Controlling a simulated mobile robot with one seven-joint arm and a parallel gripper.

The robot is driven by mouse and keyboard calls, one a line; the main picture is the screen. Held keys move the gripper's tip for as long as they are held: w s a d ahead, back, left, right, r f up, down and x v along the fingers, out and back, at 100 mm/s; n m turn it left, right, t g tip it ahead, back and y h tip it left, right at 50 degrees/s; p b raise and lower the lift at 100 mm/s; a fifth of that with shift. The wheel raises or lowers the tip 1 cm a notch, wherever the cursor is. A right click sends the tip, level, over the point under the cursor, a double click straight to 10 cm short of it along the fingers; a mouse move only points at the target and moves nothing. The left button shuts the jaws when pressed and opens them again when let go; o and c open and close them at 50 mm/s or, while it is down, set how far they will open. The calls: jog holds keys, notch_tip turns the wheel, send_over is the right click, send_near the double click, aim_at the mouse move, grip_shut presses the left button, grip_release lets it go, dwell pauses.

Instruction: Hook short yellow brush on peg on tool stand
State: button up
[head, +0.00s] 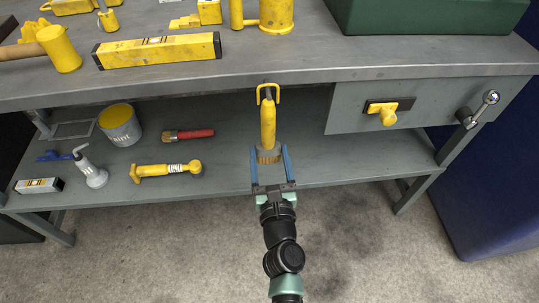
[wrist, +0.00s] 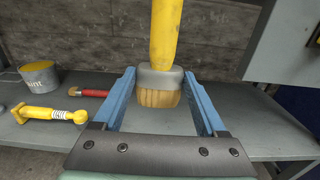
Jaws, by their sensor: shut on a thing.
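The short yellow brush (head: 268,122) stands upright in my gripper (head: 270,158), in front of the bench's lower opening. It has a yellow handle with a hook-like loop at its top end, a grey collar and tan bristles pointing down. In the wrist view the brush (wrist: 166,40) rises between the two blue fingers of my gripper (wrist: 165,95), with the bristles between them; its upper end is cut off by the picture edge. My gripper is shut on the brush. I cannot make out a tool stand or peg in either view.
The grey bench top (head: 300,63) holds a yellow level (head: 157,50), a yellow mallet (head: 60,50) and a green box (head: 430,15). The lower shelf (head: 225,170) holds a paint can (head: 119,128), a red-handled brush (head: 190,135) and a yellow tool (head: 165,170). A drawer (head: 350,110) is at right.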

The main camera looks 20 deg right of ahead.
jog(key=o, duration=1.3)
jog(key=shift+o, duration=0.2)
jog(key=shift+s, duration=0.1)
jog(key=v, duration=1.2)
jog(key=shift+s, duration=0.4)
jog(key=shift+a, duration=0.15)
